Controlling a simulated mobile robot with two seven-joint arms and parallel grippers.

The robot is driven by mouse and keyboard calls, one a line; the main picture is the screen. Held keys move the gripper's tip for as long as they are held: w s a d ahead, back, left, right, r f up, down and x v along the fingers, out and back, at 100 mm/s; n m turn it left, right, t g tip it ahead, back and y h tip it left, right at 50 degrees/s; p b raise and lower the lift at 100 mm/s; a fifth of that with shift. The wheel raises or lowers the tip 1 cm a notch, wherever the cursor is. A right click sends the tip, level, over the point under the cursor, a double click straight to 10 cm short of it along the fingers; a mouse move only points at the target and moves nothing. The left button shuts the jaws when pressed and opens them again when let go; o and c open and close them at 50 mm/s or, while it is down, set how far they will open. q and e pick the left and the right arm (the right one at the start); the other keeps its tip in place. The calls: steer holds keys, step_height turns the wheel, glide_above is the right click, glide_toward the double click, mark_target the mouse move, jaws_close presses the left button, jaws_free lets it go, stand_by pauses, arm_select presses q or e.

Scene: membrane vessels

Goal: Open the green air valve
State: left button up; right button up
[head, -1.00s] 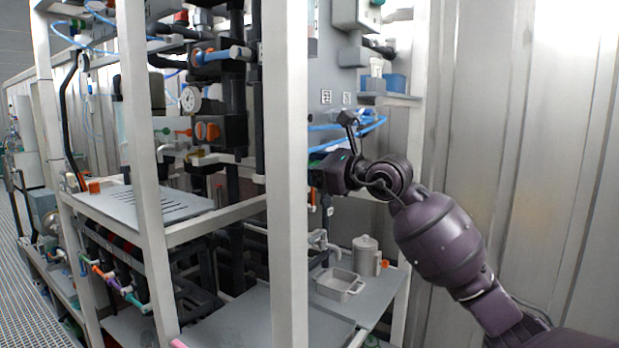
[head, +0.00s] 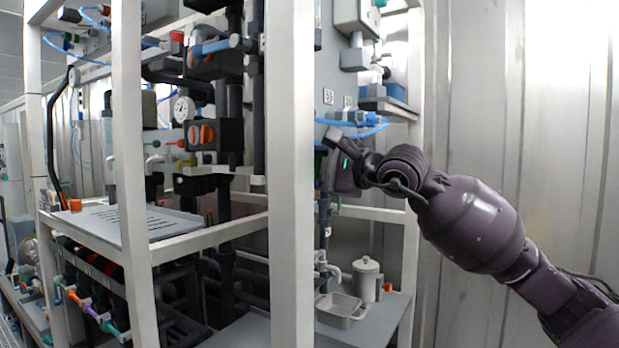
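I cannot tell for sure which green part is the green air valve. Small green parts show beside blue tubing at the upper left (head: 68,38), and a green-tipped handle (head: 155,144) sits near the gauge. My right gripper (head: 337,176) is at the end of the purple arm coming in from the right. It is beside the rack's front post, below blue fittings with blue tubing (head: 360,120). Its fingertips are dark and partly hidden, so I cannot see whether they are apart or hold anything. My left gripper is not in view.
A white rack post (head: 290,200) stands just left of my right gripper. Below are a grey tray (head: 341,310) and a lidded canister (head: 367,279) on a shelf. A small shelf with a blue box (head: 396,91) is above. A corrugated wall (head: 480,120) is to the right.

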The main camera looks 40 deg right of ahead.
steer(key=shift+f+n+b, duration=0.15)
steer(key=shift+n+b, duration=0.35)
steer(key=shift+n, duration=0.5)
steer(key=o, duration=0.9)
steer(key=shift+v, duration=0.75)
steer(key=shift+p+v, duration=0.9)
steer(key=shift+v, duration=3.8)
